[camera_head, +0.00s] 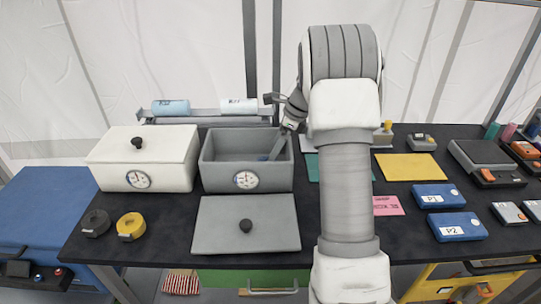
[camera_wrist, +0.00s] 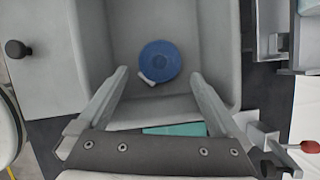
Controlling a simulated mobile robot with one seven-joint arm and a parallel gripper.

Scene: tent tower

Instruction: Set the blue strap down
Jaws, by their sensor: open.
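The blue strap (camera_wrist: 160,61) is a round coil with a small white tab. It lies inside the open grey box (camera_head: 220,178), apparently on its floor. In the head view only a sliver of the strap (camera_head: 262,157) shows past the front wall. My gripper (camera_wrist: 158,75) reaches down into the box from its right side. Its two fingers are spread wide, with the strap just beyond and between the tips, and no contact shows. In the head view my gripper (camera_head: 273,154) is partly hidden by the box wall.
The grey lid (camera_head: 220,238) with a black knob lies in front of the box. A closed white box (camera_head: 115,172) stands close on the left. Black (camera_head: 96,222) and yellow (camera_head: 131,225) coils lie front left. Blue cases (camera_head: 455,226) and a yellow mat (camera_head: 405,170) are at right.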

